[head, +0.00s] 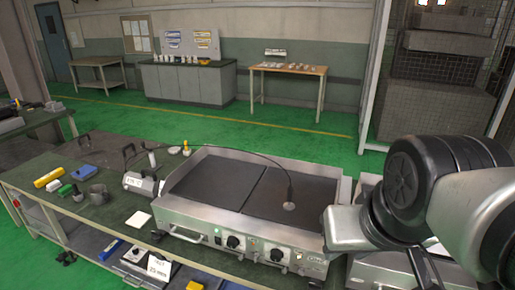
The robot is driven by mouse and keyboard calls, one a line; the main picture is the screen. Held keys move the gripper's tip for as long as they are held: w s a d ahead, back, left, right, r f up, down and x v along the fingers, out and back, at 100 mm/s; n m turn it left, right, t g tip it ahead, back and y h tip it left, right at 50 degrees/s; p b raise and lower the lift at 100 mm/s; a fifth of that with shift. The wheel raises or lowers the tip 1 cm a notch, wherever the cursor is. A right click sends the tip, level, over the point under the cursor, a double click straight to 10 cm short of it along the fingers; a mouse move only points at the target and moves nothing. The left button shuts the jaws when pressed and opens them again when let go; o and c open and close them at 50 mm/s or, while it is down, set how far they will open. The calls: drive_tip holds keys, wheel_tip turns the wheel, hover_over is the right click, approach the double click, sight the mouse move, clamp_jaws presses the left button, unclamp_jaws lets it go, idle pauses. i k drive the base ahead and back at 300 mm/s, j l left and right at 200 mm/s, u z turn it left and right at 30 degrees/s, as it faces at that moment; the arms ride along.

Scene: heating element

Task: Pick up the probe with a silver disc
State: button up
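The probe (289,205) lies on the right dark plate of a steel two-plate griddle (215,222) in the head view. Its round silver disc rests on or just above the plate, and a dark handle rises from it. A thin dark cable arcs from the handle to the left, towards a box-shaped meter with a handle (142,184) beside the griddle. My arm fills the right side of the picture, to the right of the probe. The fingers of my gripper are not visible.
Yellow (47,177) and blue (84,172) blocks and grey cups (98,193) stand on the bench at left. A white card (138,219) lies in front of the meter. Knobs (234,242) line the griddle's front. Open green floor lies behind the bench.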

sight(288, 206)
drive_tip(key=i+j+z, duration=0.15)
drive_tip(key=j+z, duration=0.2)
drive_tip(key=i+j+z, duration=0.1)
drive_tip(key=j+z, duration=0.25)
drive_tip(key=j, duration=0.25)
drive_tip(key=j+z, duration=0.35)
drive_tip(key=j, duration=0.15)
